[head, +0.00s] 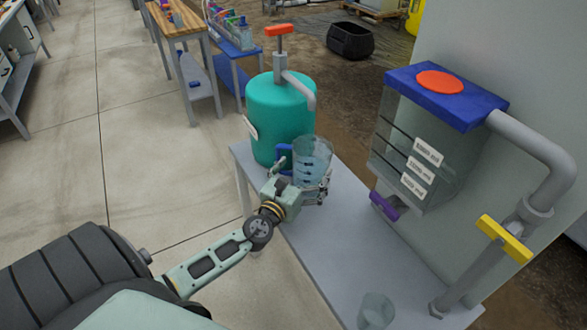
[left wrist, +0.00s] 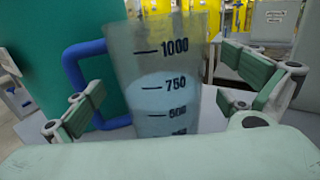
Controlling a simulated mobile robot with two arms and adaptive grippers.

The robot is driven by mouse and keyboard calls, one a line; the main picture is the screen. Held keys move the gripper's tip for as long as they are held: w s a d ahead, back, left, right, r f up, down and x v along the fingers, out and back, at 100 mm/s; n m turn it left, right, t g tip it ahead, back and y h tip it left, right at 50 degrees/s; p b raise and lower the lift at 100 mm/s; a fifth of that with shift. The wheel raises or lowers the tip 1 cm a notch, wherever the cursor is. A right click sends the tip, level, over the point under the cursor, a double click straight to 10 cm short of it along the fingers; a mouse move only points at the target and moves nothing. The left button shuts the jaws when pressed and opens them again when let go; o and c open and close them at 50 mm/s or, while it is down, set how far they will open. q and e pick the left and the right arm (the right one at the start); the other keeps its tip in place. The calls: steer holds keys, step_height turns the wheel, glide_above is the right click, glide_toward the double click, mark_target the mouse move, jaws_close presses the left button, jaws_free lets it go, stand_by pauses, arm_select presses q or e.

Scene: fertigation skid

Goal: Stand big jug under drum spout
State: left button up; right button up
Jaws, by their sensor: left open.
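The big jug (head: 313,152) is clear, with black marks up to 1000 and a blue handle (head: 285,150). It looks upright at the drum's front, below the end of the drum spout (head: 305,88). Its base is hidden. The drum (head: 275,120) is teal with an orange-topped pump. In the left wrist view the jug (left wrist: 160,75) fills the middle, with a pale surface near the 750 mark. My left gripper (head: 304,177) is open, its fingers on either side of the jug; contact cannot be told. My right gripper is out of view.
The grey bench (head: 345,255) carries the drum and a small clear cup (head: 376,310) near its front. A clear tank (head: 415,150) with a blue lid, purple tap and grey pipe with a yellow valve handle is at the right. Bench surface between jug and cup is clear.

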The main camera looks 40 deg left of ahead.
arm_select(q)
steer(key=s, duration=0.2)
steer(key=s+b, duration=0.1)
steer(key=s, duration=0.2)
steer(key=s+d, duration=0.1)
steer(key=s, duration=0.2)
steer(key=shift+s+d, duration=0.1)
steer(key=shift+s, duration=0.05)
steer(key=shift+s+d+r, duration=0.1)
steer(key=shift+s, duration=0.55)
